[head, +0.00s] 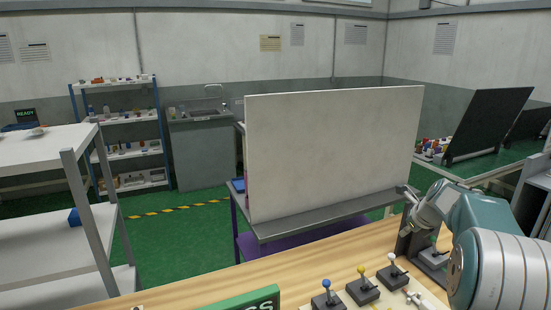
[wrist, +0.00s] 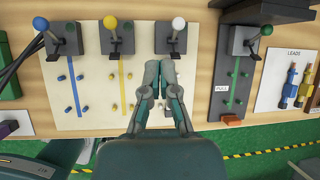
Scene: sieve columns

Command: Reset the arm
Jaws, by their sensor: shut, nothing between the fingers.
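My gripper (wrist: 158,70) is shut and empty in the wrist view. Its fingertips meet over the cream panel, just below the box of the white-knobbed lever (wrist: 178,24). I cannot tell whether they touch anything. My arm (head: 480,220) reaches in from the right in the head view, over the wooden bench (head: 345,255).
The panel (wrist: 90,115) also bears a yellow-knobbed lever (wrist: 110,23) and a blue-knobbed lever (wrist: 41,24). A green-knobbed lever (wrist: 266,30) stands to the right, beside a card of leads (wrist: 289,82). A white board (head: 330,150) stands beyond the bench. Shelves (head: 60,225) stand left.

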